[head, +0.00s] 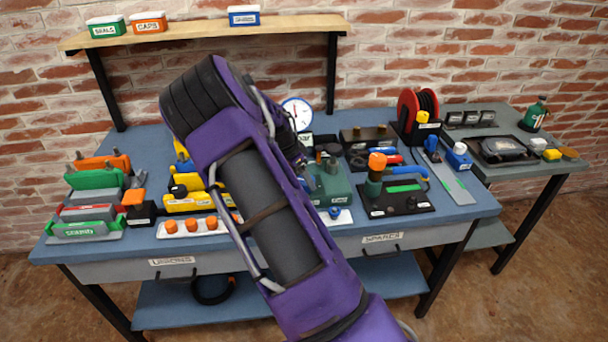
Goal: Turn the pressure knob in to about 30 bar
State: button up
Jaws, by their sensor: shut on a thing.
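A round white pressure gauge (299,110) with a blue rim stands at the back of the blue bench, just right of my arm. It shows a dark needle and a red mark, but its numbers are too small to read. A small plate with "bar" (304,139) shows under it, partly cut off by my arm. A green machine body (332,184) stands in front of the gauge, its left part covered. I cannot make out the pressure knob. My purple arm crosses the middle of the view, and my gripper's fingers are hidden behind it.
Left on the bench (137,147) are coloured blocks and a white strip with orange knobs (190,226). Right are a black base with an orange-topped lever (377,161), a red hose reel (410,108) and a side table (555,165). A shelf (195,33) with bins hangs above.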

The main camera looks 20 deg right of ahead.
jog(key=m+g, duration=0.1)
jog(key=m, duration=0.2)
jog(key=m+g, duration=0.1)
jog(key=m, duration=0.2)
jog(key=shift+w+f+m+g+y, duration=0.1)
jog(key=shift+w+m+g+y, duration=0.1)
jog(key=shift+m+g+y, duration=0.1)
jog(key=m+g, duration=0.1)
jog(key=m, duration=0.2)
jog(key=m+y, duration=0.1)
jog(key=m, duration=0.2)
jog(key=shift+g, duration=0.4)
jog(key=shift+w, duration=0.1)
jog(key=o, duration=1.4)
jog(key=shift+c, duration=0.2)
jog(key=shift+d, duration=0.1)
